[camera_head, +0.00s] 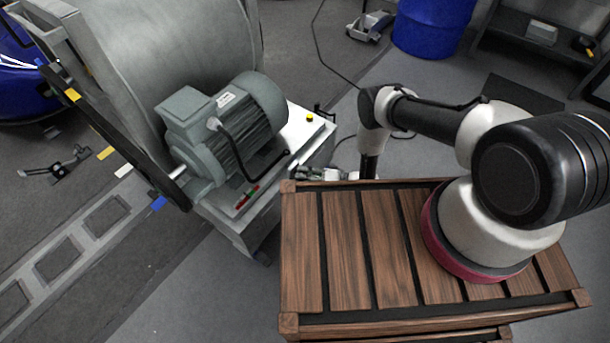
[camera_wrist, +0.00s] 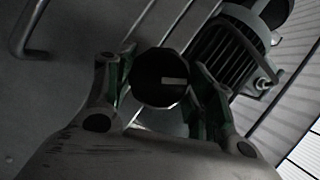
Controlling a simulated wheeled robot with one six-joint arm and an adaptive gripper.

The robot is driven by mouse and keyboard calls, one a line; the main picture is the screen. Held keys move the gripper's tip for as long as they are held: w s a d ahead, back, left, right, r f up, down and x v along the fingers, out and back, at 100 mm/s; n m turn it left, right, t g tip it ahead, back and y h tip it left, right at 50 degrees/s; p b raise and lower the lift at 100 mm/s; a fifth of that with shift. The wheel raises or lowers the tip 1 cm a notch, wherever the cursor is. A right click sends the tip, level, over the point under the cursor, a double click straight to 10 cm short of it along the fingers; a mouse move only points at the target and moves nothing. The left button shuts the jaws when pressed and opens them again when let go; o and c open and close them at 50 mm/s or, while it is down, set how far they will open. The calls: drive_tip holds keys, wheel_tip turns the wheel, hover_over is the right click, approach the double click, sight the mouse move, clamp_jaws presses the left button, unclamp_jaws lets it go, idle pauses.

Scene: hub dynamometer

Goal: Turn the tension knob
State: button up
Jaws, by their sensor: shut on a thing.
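The tension knob (camera_wrist: 153,78) is a round, dark knob with a short pale mark on its face. In the wrist view the mark lies nearly level, right of the knob's middle. My gripper (camera_wrist: 160,88) has one finger on each side of the knob and is shut on it. In the head view my gripper (camera_head: 318,173) is small, low at the near right side of the grey machine base (camera_head: 312,138). The knob cannot be made out there.
A grey-green motor (camera_head: 235,120) sits on the base beside a big grey drum (camera_head: 170,50). A yellow button (camera_head: 309,117) is on the base top. In the wrist view a bent metal handle (camera_wrist: 28,35) is at upper left. A blue barrel (camera_head: 430,28) stands behind.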

drive_tip(key=shift+m+y, duration=0.3)
drive_tip(key=shift+m, duration=0.2)
drive_tip(key=o, duration=1)
drive_tip(key=v, duration=1.2)
drive_tip(key=shift+w, duration=0.1)
